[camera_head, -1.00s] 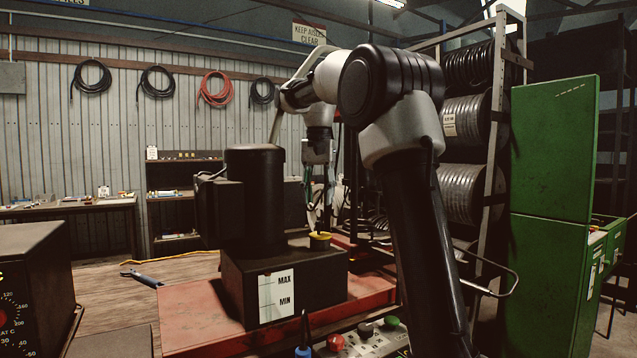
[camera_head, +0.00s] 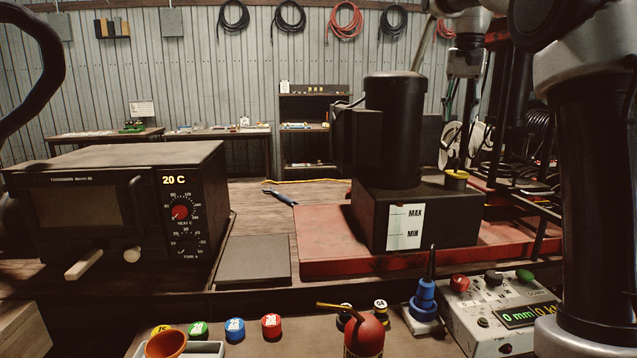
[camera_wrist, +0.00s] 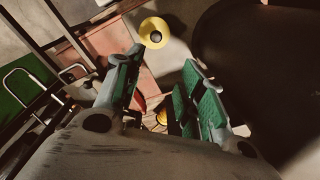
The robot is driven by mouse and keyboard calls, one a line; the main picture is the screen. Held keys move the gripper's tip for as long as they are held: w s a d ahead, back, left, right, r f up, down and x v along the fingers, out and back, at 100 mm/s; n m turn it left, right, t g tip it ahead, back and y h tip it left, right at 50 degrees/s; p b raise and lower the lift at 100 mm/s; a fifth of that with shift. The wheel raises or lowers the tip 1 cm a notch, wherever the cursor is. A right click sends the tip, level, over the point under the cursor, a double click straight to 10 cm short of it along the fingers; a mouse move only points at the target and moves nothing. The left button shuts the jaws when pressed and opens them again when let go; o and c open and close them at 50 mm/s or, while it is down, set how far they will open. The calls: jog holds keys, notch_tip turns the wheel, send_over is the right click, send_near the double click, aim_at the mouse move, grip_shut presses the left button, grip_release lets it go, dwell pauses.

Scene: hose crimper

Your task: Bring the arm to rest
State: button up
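My gripper (camera_head: 461,108) hangs from my arm, fingers down, to the right of the black cylinder (camera_head: 394,130) and above the yellow cap (camera_head: 456,179) on the black tank (camera_head: 455,215). In the wrist view my gripper (camera_wrist: 163,62) has its green-padded fingers apart, with nothing held between them. The yellow cap (camera_wrist: 154,33) shows beyond the fingertips there, clear of them. My arm is raised and bent at the right of the head view, partly cut off by the frame.
The tank stands on a red base (camera_head: 325,240). A control box (camera_head: 505,315) with buttons, a red oil can (camera_head: 364,335) and several coloured caps are in front. A heater oven (camera_head: 120,205) stands left.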

jog(key=n, duration=0.2)
send_over(458, 161)
jog(key=w, duration=0.2)
notch_tip(458, 161, down, 6)
jog(key=shift+w+d+f, duration=0.15)
jog(key=shift+f, duration=0.05)
jog(key=s+f, duration=0.1)
jog(key=s+n, duration=0.1)
jog(key=shift+s+a+f, duration=0.2)
jog(key=shift+s+f, duration=0.1)
jog(key=shift+f, duration=0.1)
jog(key=s+a+f+n+t, duration=0.1)
jog(key=s+f, duration=0.2)
jog(key=s, duration=0.6)
jog(key=s+a+f+n+t, duration=0.1)
jog(key=s+f, duration=0.3)
jog(key=s, duration=0.6)
jog(key=s+a+f+n+t, duration=0.1)
jog(key=s+f, duration=0.3)
jog(key=s, duration=0.5)
jog(key=shift+s+a+n+t, duration=0.2)
jog(key=shift+a+n+t, duration=0.15)
jog(key=shift+n, duration=0.45)
jog(key=shift+f, duration=0.1)
